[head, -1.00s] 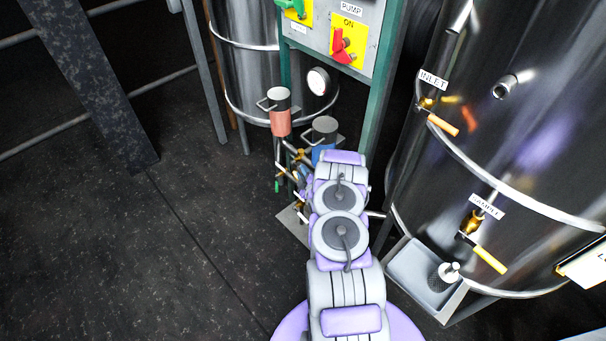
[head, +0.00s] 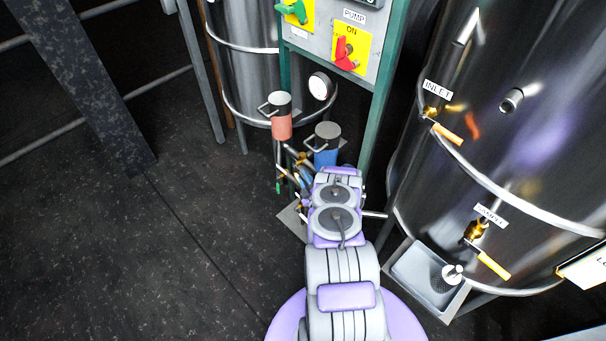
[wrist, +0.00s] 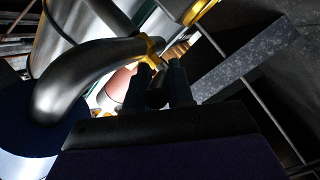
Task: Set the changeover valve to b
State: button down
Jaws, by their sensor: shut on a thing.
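A red canister (head: 281,122) and a blue canister (head: 326,152) hang at the foot of the panel stand in the head view, with the changeover valve's brass pipework (head: 290,152) beside and below them. My arm hides part of this pipework and my gripper there. In the wrist view, my gripper (wrist: 159,80) has its two dark fingers closed about a small dark piece, seemingly the valve's handle (wrist: 157,92), just below a yellow brass fitting (wrist: 151,50). The view is dark, and the handle's setting and any b mark cannot be read.
A control panel (head: 318,42) with a red switch (head: 345,55) stands above the canisters. A steel tank (head: 530,130) with orange-handled inlet and sample valves is at the right, a grey sink (head: 420,275) below it. The dark floor at left is open.

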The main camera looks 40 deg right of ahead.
notch_tip(320, 180, down, 2)
jog(key=t+b, duration=0.1)
jog(key=m+t+b, duration=0.1)
jog(key=shift+w+a+h+b, duration=0.15)
jog(key=shift+h+b, duration=0.15)
jog(key=shift+b, duration=0.1)
jog(key=c, duration=1.1)
grip_release()
jog(key=shift+r, duration=0.15)
jog(key=shift+b+v, duration=0.3)
jog(key=shift+v, duration=3.3)
